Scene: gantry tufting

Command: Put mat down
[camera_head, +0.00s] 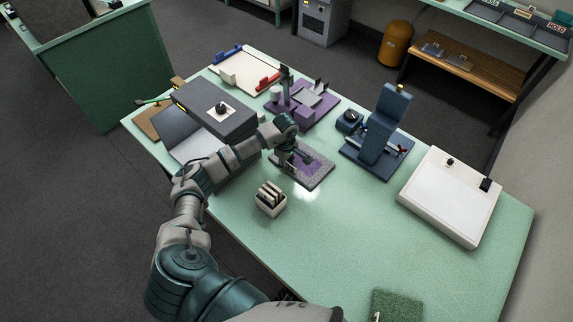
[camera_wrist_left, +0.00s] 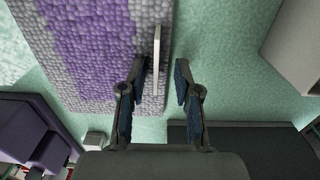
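A grey tufted mat with a purple patch (camera_head: 312,172) appears to lie flat on the green table. It also fills the upper left of the left wrist view (camera_wrist_left: 95,45), where a pale upright tab (camera_wrist_left: 157,58) stands at its edge. My left gripper (camera_head: 296,160) is over the mat's left part in the head view. In the left wrist view its fingers (camera_wrist_left: 163,82) are apart, with the tab between them; a gap shows beside the right finger. Contact with the left finger is unclear. My right gripper is not in view.
A white holder with several upright pieces (camera_head: 270,202) stands near the mat. A purple machine (camera_head: 305,105), a blue press (camera_head: 378,135), a dark grey box (camera_head: 215,105) and a white panel (camera_head: 450,195) surround it.

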